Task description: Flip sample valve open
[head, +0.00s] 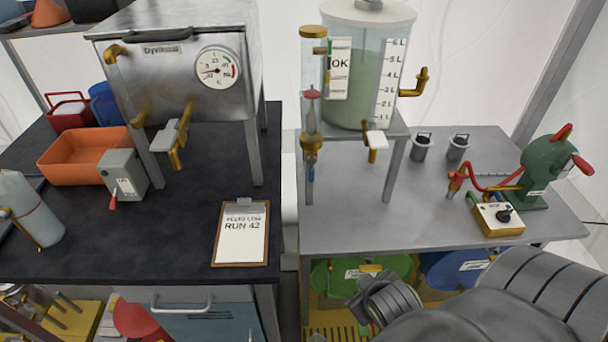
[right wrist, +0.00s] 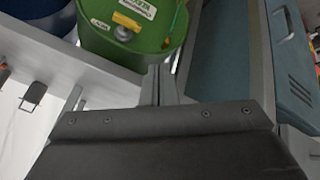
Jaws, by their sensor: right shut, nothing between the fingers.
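The clear tank of green liquid (head: 362,80) stands on a raised grey stand on the right bench. I cannot read which valve is the sample valve. My right gripper (right wrist: 158,82) is shut and empty in the right wrist view, near a green drum, away from the valves. My left gripper is out of view.
A steel oven with a dial (head: 172,80) and a clipboard (head: 241,235) are on the dark left bench. The right bench holds small grey cups (head: 421,147), a green pump (head: 550,170) and a yellow box (head: 497,217). Its front middle is clear. A green drum (right wrist: 130,25) is below.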

